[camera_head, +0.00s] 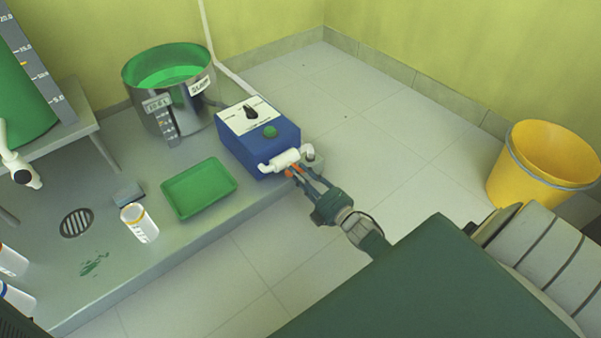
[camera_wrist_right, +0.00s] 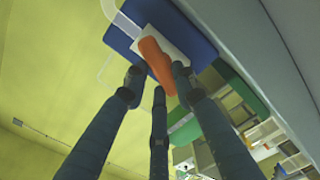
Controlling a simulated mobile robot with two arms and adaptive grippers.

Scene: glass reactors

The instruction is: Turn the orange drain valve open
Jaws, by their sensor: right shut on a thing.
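The orange drain valve (camera_head: 293,171) is a small orange handle by the white fitting (camera_head: 286,158) at the front of the blue box (camera_head: 255,140). In the right wrist view the orange handle (camera_wrist_right: 156,62) stands out large in front of the white and blue parts. My right gripper (camera_head: 301,173) reaches it from the lower right, and its fingers (camera_wrist_right: 158,82) are closed around the handle. The fingers hide part of the handle in the head view. My left gripper is not in view.
A green tray (camera_head: 199,207) lies left of the blue box, with a metal pot (camera_head: 168,122) of green liquid behind. A white jar (camera_head: 144,229) stands near a floor drain (camera_head: 76,222). A yellow bucket (camera_head: 520,190) stands at the right. The tiled floor between is clear.

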